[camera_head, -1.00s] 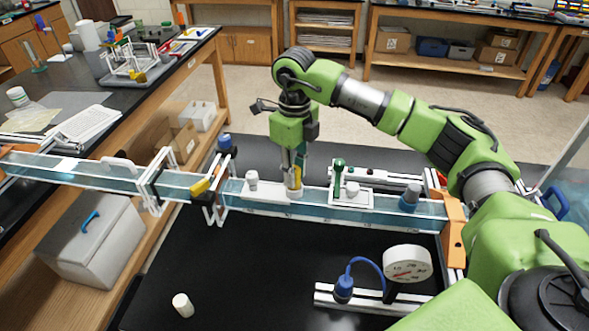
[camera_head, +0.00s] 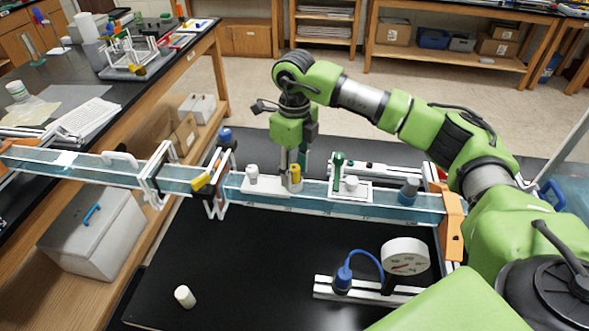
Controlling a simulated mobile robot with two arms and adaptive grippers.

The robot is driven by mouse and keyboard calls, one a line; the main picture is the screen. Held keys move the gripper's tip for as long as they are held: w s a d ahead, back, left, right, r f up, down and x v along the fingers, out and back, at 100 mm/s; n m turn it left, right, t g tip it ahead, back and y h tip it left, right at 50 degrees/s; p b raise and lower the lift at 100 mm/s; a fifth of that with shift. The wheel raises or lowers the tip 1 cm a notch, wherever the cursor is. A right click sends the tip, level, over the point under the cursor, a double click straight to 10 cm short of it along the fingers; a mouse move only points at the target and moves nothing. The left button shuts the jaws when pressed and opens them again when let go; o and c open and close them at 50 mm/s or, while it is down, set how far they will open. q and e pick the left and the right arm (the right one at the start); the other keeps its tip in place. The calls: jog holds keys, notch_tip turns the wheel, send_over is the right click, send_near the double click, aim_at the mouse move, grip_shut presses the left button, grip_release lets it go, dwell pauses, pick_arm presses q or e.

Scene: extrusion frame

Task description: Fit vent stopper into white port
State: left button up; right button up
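A yellow stopper (camera_head: 295,171), which I take to be the vent stopper, stands upright at a white port (camera_head: 294,186) on the clear channel. How deep it sits is too small to tell. My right gripper (camera_head: 292,163) points down right at the stopper, and its fingers look spread apart, with the yellow top showing clear. A second white fitting with a grey top (camera_head: 252,173) stands to the left on the same white plate. My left gripper is not in view.
A round gauge (camera_head: 406,257) with a blue hose is in front. A loose white cylinder (camera_head: 185,297) lies front left; the black tabletop (camera_head: 245,270) between is clear.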

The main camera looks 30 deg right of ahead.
aim_at(294, 168)
jog(key=shift+r, duration=0.35)
notch_tip(294, 168, up, 12)
jog(key=b, duration=0.4)
jog(key=shift+f, duration=0.2)
